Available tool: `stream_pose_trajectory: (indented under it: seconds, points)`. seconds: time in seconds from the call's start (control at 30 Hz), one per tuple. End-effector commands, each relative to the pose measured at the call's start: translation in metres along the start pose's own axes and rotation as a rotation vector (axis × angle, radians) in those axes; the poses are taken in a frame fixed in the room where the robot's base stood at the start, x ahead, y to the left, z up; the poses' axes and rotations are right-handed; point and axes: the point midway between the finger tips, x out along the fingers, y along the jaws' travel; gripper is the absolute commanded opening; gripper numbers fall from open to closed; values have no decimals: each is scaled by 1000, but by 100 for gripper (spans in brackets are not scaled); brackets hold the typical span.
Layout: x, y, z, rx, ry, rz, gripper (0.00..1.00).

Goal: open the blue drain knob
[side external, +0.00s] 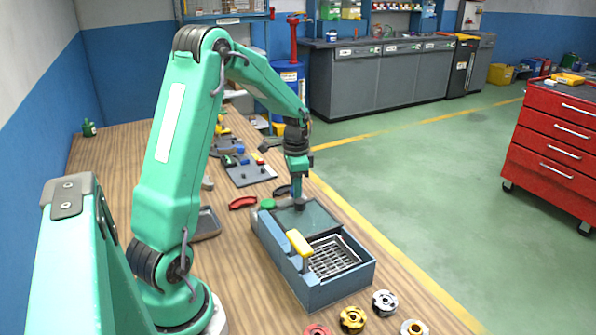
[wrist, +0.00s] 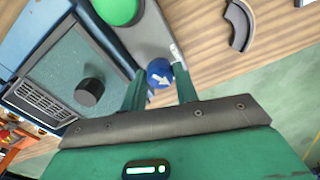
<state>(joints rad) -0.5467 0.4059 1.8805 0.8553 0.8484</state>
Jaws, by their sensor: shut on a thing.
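The blue drain knob (wrist: 160,73) is a round blue disc with a white arrow on its face. In the wrist view it sits on a grey plate beside the blue box, and the arrow points down and right. My gripper (wrist: 159,70) is shut on the knob, with one finger on each side of it. In the side view my gripper (side external: 298,182) reaches down at the far end of the blue box (side external: 313,295), and I cannot make out the knob there.
The box carries a metal grate (side external: 333,258), a yellow handle (side external: 299,243) and a black knob (wrist: 90,92). A green round button (wrist: 118,8) is near the knob. A red curved piece (side external: 243,203) lies left of the box. Several ring-shaped parts lie in front.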

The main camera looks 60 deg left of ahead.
Motion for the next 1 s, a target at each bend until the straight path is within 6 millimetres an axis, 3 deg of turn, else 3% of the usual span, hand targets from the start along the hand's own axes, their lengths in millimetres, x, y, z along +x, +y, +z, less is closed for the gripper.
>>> stream_pose_trajectory:
  seconds: [1.0]
  points:
    - [-1, 0, 0, -934, 0, 0, 7]
